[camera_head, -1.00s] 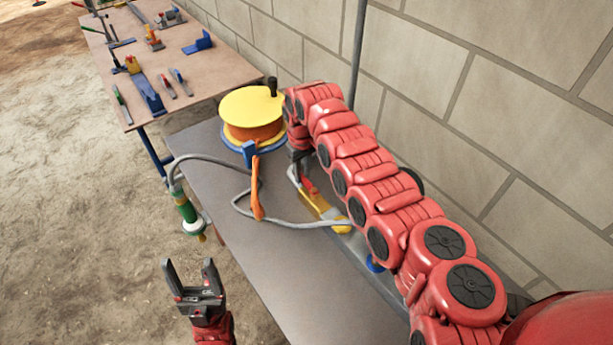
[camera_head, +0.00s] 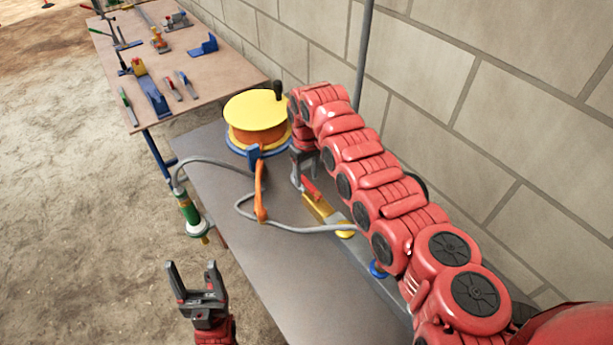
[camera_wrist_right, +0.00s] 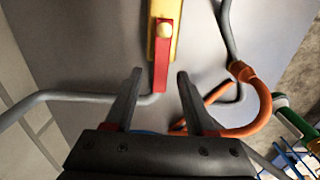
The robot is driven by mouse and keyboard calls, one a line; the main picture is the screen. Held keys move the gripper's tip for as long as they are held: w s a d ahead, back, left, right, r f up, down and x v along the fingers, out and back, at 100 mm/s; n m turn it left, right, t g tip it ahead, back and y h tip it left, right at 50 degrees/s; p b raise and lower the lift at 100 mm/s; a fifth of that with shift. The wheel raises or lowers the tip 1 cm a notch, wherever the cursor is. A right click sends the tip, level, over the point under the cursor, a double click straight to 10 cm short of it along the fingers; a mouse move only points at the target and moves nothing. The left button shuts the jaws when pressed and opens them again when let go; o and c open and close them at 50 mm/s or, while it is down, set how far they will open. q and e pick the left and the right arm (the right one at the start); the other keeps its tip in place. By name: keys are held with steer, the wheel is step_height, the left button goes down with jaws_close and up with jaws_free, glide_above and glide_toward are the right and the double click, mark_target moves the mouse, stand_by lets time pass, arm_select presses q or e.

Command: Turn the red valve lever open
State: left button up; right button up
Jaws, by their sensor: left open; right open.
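The red valve lever (camera_head: 311,188) sits on a yellow valve body (camera_head: 320,208) on the grey bench, partly overlapped by my right arm in the head view. In the right wrist view the lever (camera_wrist_right: 168,50) runs down from its pale pivot knob, with the yellow body (camera_wrist_right: 153,40) behind it. My right gripper (camera_wrist_right: 160,74) is open, its two fingers either side of the lever's free end in that view. Contact cannot be told. In the head view the right gripper (camera_head: 299,178) is partly hidden. My left gripper (camera_head: 192,268) is open and empty, left of the bench.
A yellow-topped orange reel (camera_head: 256,115) stands at the bench's far end. A grey hose (camera_head: 285,224) and an orange handle (camera_head: 260,195) lie near the valve. A green nozzle (camera_head: 188,212) hangs off the left edge. A block wall (camera_head: 450,90) borders the right.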

mark_target(307, 182)
step_height(307, 182, up, 17)
steer(key=b, duration=0.2)
steer(key=shift+f, duration=0.15)
stand_by(0.4)
